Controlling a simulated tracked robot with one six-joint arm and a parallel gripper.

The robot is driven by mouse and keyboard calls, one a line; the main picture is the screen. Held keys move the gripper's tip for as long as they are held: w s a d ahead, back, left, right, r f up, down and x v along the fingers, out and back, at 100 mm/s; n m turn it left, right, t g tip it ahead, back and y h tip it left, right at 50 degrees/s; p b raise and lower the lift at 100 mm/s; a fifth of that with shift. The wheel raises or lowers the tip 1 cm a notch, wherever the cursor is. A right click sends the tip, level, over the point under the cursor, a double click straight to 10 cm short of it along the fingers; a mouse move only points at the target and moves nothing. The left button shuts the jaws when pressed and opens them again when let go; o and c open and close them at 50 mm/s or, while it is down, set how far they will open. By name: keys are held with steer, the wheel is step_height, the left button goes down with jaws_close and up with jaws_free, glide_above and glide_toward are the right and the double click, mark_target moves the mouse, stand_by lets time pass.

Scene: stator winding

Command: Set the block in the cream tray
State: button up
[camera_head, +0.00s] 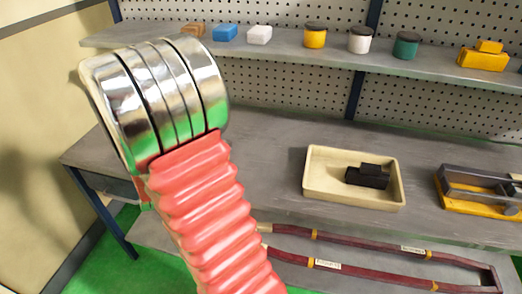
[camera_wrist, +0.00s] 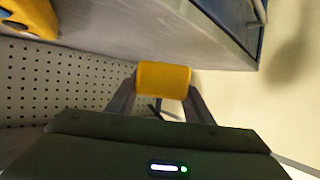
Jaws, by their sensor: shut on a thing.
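My gripper (camera_wrist: 163,98) shows in the wrist view with its two dark fingers shut on the sides of a yellow block (camera_wrist: 163,78). In the head view my gripper and the held block are not visible; my arm covers the left part of the picture. The cream tray (camera_head: 318,186) stands on the grey bench right of my arm in the head view. A black stepped piece (camera_head: 368,177) lies in the tray's right half; the left half is bare.
A dark metal fixture on a yellow base (camera_head: 473,205) stands right of the tray. A maroon loop (camera_head: 360,244) lies in front. The shelf above holds a blue block (camera_head: 225,33), a white block (camera_head: 259,35), several lidded jars and a yellow stepped piece (camera_head: 483,58).

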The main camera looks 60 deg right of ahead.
steer(key=s+d+r+m+g+h, duration=0.25)
steer(key=s+d, duration=0.45)
steer(key=d, duration=0.4)
steer(key=r+m+g+h, duration=0.1)
steer(key=m+g+h, duration=0.1)
steer(key=m+g, duration=0.8)
glide_above(283, 157)
steer(key=shift+s+d+n, duration=0.1)
steer(key=shift+d+n, duration=0.05)
steer(key=shift+n, duration=0.1)
steer(key=shift+f, duration=2.85)
steer(key=shift+f, duration=2.1)
